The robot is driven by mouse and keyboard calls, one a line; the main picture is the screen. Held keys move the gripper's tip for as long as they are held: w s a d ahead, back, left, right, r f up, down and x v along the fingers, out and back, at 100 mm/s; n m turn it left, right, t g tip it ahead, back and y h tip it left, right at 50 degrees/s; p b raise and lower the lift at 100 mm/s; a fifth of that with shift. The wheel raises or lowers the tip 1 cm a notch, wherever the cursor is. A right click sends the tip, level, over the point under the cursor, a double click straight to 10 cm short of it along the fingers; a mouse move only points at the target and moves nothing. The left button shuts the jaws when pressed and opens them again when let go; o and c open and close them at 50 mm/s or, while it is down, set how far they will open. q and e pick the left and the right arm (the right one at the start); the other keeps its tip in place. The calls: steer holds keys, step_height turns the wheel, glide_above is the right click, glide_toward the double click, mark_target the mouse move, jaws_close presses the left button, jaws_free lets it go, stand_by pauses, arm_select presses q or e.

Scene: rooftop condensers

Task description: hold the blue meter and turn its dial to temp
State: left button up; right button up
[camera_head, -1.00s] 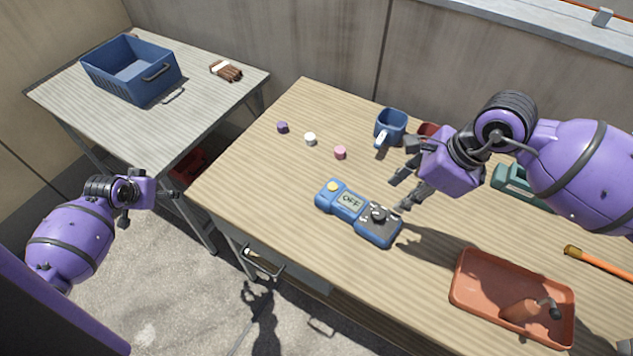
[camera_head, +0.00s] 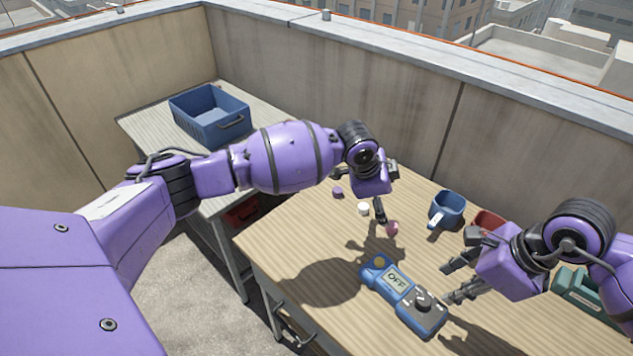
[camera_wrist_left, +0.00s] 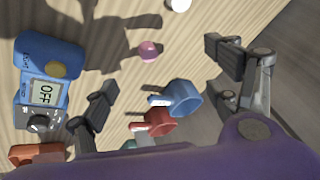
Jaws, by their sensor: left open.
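The blue meter (camera_head: 400,305) lies flat on the wooden table, with a screen (camera_head: 396,281) reading OFF, a yellow button (camera_head: 379,262) and a dark dial (camera_head: 423,299). In the left wrist view the meter (camera_wrist_left: 48,58) is at the left edge, its dial (camera_wrist_left: 39,124) below the screen. My left gripper (camera_head: 359,195) is open and empty above the table, behind the meter and apart from it. My right gripper (camera_head: 454,281) is open, its fingers low beside the meter's dial end on the right; whether they touch it I cannot tell.
A pink piece (camera_head: 392,228), a white piece (camera_head: 363,208) and a purple piece (camera_head: 337,192) lie behind the meter. A blue mug (camera_head: 448,209), a red mug (camera_head: 487,221) and a green object (camera_head: 583,289) are further right. A blue crate (camera_head: 207,128) stands on the side table.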

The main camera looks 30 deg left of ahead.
arm_select(q)
steer(key=s+d+r+m, duration=0.2)
steer(key=s+d+m, duration=0.1)
steer(key=d+m, duration=0.15)
steer(key=m+g+y, duration=0.3)
steer(key=m+g, duration=0.1)
steer(key=m, duration=0.1)
glide_above(394, 284)
steer(key=f, duration=0.3)
steer(key=shift+w+f, duration=0.35)
steer(key=shift+s+f, duration=0.25)
step_height(394, 284, down, 8)
steer(key=shift+s+r, duration=0.1)
steer(key=shift+s, duration=0.05)
steer(key=shift+c, duration=0.3)
